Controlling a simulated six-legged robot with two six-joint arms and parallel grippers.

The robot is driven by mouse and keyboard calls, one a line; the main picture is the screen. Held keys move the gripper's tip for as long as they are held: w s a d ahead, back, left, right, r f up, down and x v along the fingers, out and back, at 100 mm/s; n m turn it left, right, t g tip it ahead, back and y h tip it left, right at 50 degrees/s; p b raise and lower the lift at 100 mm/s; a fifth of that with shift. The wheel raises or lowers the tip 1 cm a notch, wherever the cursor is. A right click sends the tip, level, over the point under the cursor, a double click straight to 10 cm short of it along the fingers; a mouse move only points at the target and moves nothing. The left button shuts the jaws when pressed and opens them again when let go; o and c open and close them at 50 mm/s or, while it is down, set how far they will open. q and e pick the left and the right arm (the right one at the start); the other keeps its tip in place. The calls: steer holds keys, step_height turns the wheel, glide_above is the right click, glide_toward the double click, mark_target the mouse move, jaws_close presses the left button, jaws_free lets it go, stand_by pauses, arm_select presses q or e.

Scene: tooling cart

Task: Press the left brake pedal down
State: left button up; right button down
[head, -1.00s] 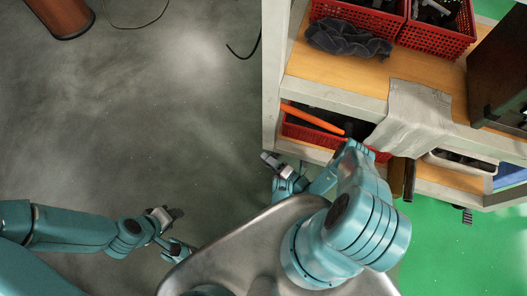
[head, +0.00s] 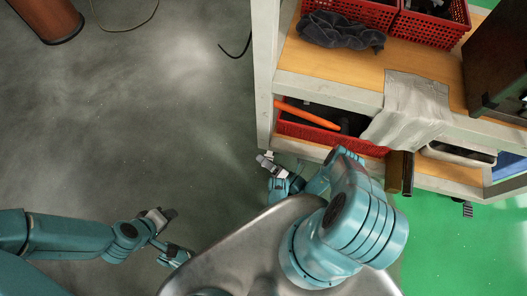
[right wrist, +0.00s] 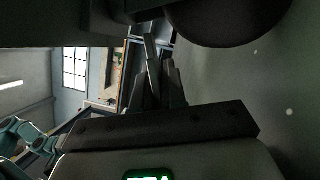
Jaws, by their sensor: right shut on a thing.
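My right gripper (head: 266,160) is low at the cart's lower left corner in the head view. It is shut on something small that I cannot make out. In the right wrist view its narrow fingers (right wrist: 157,75) lie close together below a dark rounded shape (right wrist: 225,18). I cannot make out the left brake pedal in the head view. A dark ribbed pedal-like piece (head: 467,209) sticks out at the cart's lower right. My left gripper (head: 168,216) is over bare floor, far from the cart; its fingers are too small to judge.
The tooling cart (head: 330,90) fills the upper right, with red baskets (head: 430,30), a dark cloth (head: 342,31), a grey cloth (head: 412,108) and an orange-handled tool (head: 307,115). A brown cylinder (head: 48,18) stands far left. The grey floor between is mostly clear.

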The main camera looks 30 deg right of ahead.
steer(key=shift+w+n, duration=0.1)
steer(key=shift+n, duration=0.3)
steer(key=c, duration=1.3)
jaws_free()
steer(key=shift+m, duration=0.3)
